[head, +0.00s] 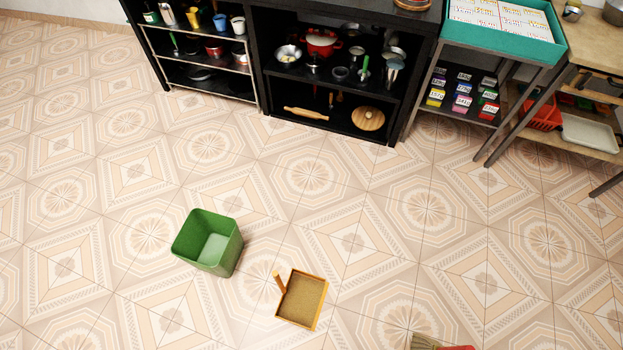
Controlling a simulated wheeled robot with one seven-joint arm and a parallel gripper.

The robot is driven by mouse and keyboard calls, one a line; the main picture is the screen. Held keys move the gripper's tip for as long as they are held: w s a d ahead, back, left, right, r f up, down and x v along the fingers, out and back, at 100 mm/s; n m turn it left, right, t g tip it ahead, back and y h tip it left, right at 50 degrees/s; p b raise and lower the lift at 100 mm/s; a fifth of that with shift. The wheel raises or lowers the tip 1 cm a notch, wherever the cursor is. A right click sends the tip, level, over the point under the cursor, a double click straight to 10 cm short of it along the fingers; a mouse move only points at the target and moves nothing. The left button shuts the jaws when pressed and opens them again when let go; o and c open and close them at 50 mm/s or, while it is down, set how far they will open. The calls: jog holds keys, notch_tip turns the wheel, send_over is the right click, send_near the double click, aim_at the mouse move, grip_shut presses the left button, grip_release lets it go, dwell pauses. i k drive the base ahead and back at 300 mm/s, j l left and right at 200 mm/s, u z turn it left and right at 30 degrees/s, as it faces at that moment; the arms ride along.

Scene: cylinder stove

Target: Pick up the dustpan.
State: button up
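The dustpan (303,299) lies on the tiled floor in the lower middle of the head view. It has a shallow brown tray with an orange-yellow rim. Its short wooden handle (279,282) sticks up at the left side of the tray. Nothing touches it. My gripper is not in the head view.
A green open bin (208,243) stands left of the dustpan, a short gap away. A partly cut-off tan and red object (440,344) lies at the bottom edge. Dark shelves (392,131) and tables line the back.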

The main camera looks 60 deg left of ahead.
aim_at(302, 301)
jog(key=k+j, duration=0.25)
jog(key=j, duration=0.25)
jog(key=k+j+z, duration=0.1)
jog(key=k+j, duration=0.15)
jog(key=j, duration=0.25)
jog(key=k+j, duration=0.3)
jog(key=j, duration=0.2)
jog(key=k+j+z, duration=0.1)
jog(key=k+j, duration=0.15)
jog(key=j, duration=0.25)
jog(key=k+j, duration=0.3)
jog(key=j, duration=0.15)
jog(key=k+j+z, duration=0.1)
jog(key=k+j, duration=0.2)
jog(key=j, duration=0.15)
